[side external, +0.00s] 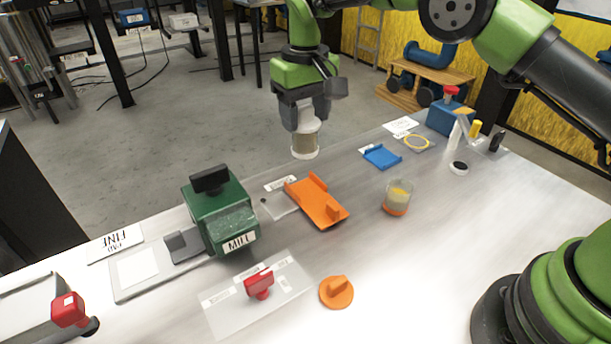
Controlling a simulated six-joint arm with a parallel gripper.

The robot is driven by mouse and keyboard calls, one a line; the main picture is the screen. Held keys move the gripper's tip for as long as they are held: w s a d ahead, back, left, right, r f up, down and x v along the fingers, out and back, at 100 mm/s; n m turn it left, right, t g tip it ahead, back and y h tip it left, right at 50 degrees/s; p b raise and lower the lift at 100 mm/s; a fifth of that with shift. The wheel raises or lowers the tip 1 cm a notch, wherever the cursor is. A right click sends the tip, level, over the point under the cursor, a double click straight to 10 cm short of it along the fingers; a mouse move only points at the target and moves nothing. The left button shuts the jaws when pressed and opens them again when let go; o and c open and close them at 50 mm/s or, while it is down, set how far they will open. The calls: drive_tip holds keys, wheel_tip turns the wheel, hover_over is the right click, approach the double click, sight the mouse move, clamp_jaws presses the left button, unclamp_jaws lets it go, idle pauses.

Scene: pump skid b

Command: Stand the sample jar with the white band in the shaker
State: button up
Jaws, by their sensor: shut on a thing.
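My gripper (305,122) points down above the far side of the bench. It is shut on a sample jar (305,143), which has a beige body and white at its top and bottom edges. The jar hangs upright, with its upper part between the fingers. A second, clear jar (398,194) with yellowish contents and an orange lower band stands on the bench, right of an orange cradle (318,206) with raised ends. I cannot tell for sure which fixture is the shaker; no shaker label is readable.
A green mill (222,215) stands left of the orange cradle. A red-handled plate (258,286) and an orange knobbed disc (337,292) lie in front. A blue tray (381,156), a yellow ring (417,142) and a blue box (446,120) are at the right.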

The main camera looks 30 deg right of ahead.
sight(305, 156)
wheel_tip(305, 156, down, 9)
drive_tip(key=shift+r, duration=0.2)
drive_tip(key=shift+f, duration=0.1)
drive_tip(key=o, duration=1.2)
